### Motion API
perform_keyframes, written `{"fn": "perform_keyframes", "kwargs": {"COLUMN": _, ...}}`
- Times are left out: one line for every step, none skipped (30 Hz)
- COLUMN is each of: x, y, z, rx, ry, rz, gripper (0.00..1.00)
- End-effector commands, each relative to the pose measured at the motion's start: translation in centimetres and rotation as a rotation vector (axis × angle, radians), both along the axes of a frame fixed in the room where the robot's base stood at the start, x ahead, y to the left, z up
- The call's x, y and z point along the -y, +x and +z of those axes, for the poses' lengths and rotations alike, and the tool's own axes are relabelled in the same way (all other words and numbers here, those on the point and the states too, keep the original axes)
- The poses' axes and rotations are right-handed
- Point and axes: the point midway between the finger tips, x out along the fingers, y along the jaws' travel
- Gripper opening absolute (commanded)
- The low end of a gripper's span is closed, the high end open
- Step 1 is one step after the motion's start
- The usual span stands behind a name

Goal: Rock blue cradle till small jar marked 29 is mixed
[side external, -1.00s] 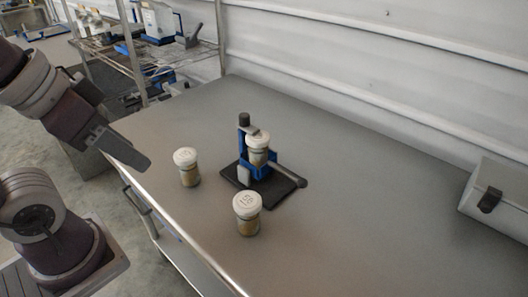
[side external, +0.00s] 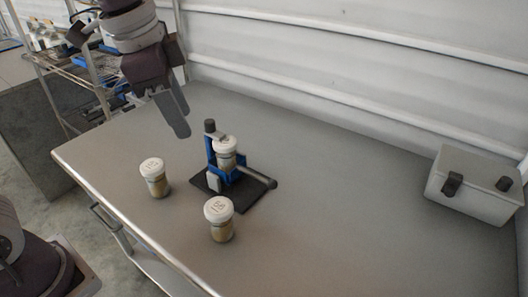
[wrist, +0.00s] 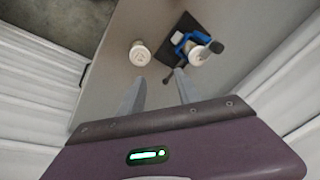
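The blue cradle (side external: 213,168) stands on a black base plate (side external: 245,197) on the table, with a dark-knobbed post and a lever ending in a dark knob (side external: 271,184) to the right. A white-lidded jar (side external: 226,150) sits upright in it; its lid marking is not readable. Two similar loose jars stand upright, one left of the cradle (side external: 154,178) and one in front (side external: 220,220); their lid numbers are too small to be sure of. My gripper (wrist: 160,76) is open and empty, above and behind the cradle, touching nothing. The wrist view shows the cradle (wrist: 181,42) and one loose jar (wrist: 140,54).
A pale grey box (side external: 470,187) with dark latches stands at the table's right. A wire shelf rack (side external: 88,68) stands behind the left end, and a ribbed white wall runs along the back.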

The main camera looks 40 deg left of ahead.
Motion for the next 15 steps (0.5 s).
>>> {"fn": "perform_keyframes", "kwargs": {"x": 1.4, "y": 3.3, "z": -1.4, "rx": -0.05, "ry": 0.033, "rz": -0.135, "gripper": 0.4}}
{"fn": "perform_keyframes", "kwargs": {"x": 2.2, "y": 5.1, "z": -2.5, "rx": -0.076, "ry": 0.051, "rz": -0.222, "gripper": 0.4}}
{"fn": "perform_keyframes", "kwargs": {"x": 3.4, "y": 7.3, "z": -3.9, "rx": -0.107, "ry": 0.073, "rz": -0.335, "gripper": 0.4}}
{"fn": "perform_keyframes", "kwargs": {"x": 4.2, "y": 8.8, "z": -5.2, "rx": -0.131, "ry": 0.087, "rz": -0.415, "gripper": 0.4}}
{"fn": "perform_keyframes", "kwargs": {"x": 5.0, "y": 10.0, "z": -6.5, "rx": -0.149, "ry": 0.098, "rz": -0.49, "gripper": 0.4}}
{"fn": "perform_keyframes", "kwargs": {"x": 6.0, "y": 11.4, "z": -8.2, "rx": -0.176, "ry": 0.109, "rz": -0.579, "gripper": 0.4}}
{"fn": "perform_keyframes", "kwargs": {"x": 6.6, "y": 12.3, "z": -9.4, "rx": -0.189, "ry": 0.116, "rz": -0.638, "gripper": 0.4}}
{"fn": "perform_keyframes", "kwargs": {"x": 7.2, "y": 13.0, "z": -10.5, "rx": -0.202, "ry": 0.121, "rz": -0.689, "gripper": 0.4}}
{"fn": "perform_keyframes", "kwargs": {"x": 7.8, "y": 13.7, "z": -11.7, "rx": -0.217, "ry": 0.126, "rz": -0.746, "gripper": 0.4}}
{"fn": "perform_keyframes", "kwargs": {"x": 8.1, "y": 14.0, "z": -12.4, "rx": -0.224, "ry": 0.129, "rz": -0.779, "gripper": 0.4}}
{"fn": "perform_keyframes", "kwargs": {"x": 8.4, "y": 14.3, "z": -13.0, "rx": -0.23, "ry": 0.131, "rz": -0.804, "gripper": 0.4}}
{"fn": "perform_keyframes", "kwargs": {"x": 8.6, "y": 14.6, "z": -13.6, "rx": -0.235, "ry": 0.133, "rz": -0.829, "gripper": 0.4}}
{"fn": "perform_keyframes", "kwargs": {"x": 8.7, "y": 14.7, "z": -13.9, "rx": -0.237, "ry": 0.134, "rz": -0.841, "gripper": 0.4}}
{"fn": "perform_keyframes", "kwargs": {"x": 8.8, "y": 14.7, "z": -14.1, "rx": -0.239, "ry": 0.135, "rz": -0.847, "gripper": 0.4}}
{"fn": "perform_keyframes", "kwargs": {"x": 8.8, "y": 14.7, "z": -14.5, "rx": -0.24, "ry": 0.134, "rz": -0.85, "gripper": 0.4}}
